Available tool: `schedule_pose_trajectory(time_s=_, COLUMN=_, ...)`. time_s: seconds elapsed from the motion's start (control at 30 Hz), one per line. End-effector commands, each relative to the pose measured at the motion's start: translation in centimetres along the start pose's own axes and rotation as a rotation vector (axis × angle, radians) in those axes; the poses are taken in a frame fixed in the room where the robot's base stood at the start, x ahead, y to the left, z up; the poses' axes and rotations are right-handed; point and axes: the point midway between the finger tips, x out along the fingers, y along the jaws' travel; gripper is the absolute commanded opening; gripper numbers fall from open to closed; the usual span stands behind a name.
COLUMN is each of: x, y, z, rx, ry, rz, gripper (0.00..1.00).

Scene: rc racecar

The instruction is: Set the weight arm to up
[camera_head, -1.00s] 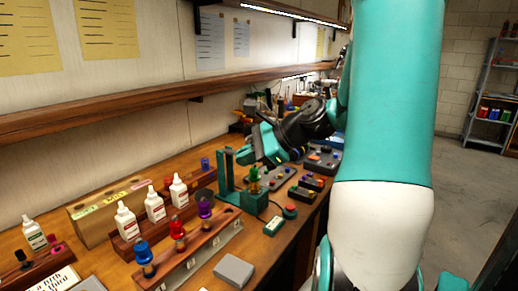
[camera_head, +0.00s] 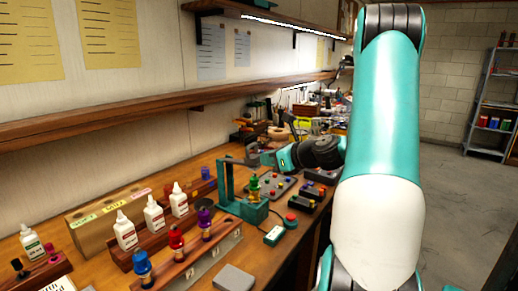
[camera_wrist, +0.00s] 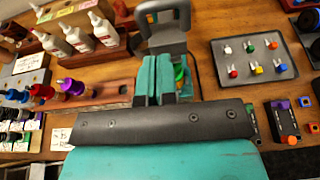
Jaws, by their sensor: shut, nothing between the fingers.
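The teal press stand (camera_head: 229,185) stands on the bench, with a green-and-gold piece (camera_head: 254,187) on its base. A grey weight arm (camera_head: 240,161) runs roughly level from the stand's top toward my gripper (camera_head: 268,159). In the wrist view my gripper (camera_wrist: 155,62) has its teal fingers together, with nothing seen between them. Its tips are just below a grey frame (camera_wrist: 168,44) that seems part of the stand; I cannot tell whether they touch. The green piece (camera_wrist: 180,76) is right of the fingers, partly hidden by them.
A rack with blue, red and purple bottles (camera_head: 176,244) and white bottles (camera_head: 154,215) stand left of the press. A grey board with coloured pegs (camera_wrist: 254,58) lies to the right.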

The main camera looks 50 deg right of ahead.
Motion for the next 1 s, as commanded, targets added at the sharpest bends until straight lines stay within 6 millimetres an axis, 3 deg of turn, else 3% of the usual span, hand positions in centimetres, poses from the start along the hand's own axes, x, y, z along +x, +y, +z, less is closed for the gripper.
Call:
schedule_pose_trajectory(time_s=0.1, x=1.2, y=0.1, z=1.8, rx=-0.004, ry=-0.001, rz=0.003, gripper=0.00)
schedule_pose_trajectory(time_s=0.33, x=2.5, y=0.0, z=2.8, rx=-0.002, ry=0.000, rz=0.000, gripper=0.00)
schedule_pose_trajectory(time_s=0.77, x=2.7, y=0.0, z=3.0, rx=-0.003, ry=0.003, rz=0.001, gripper=0.00)
schedule_pose_trajectory(time_s=1.0, x=2.0, y=-1.0, z=4.3, rx=-0.001, ry=0.057, rz=-0.015, gripper=0.00)
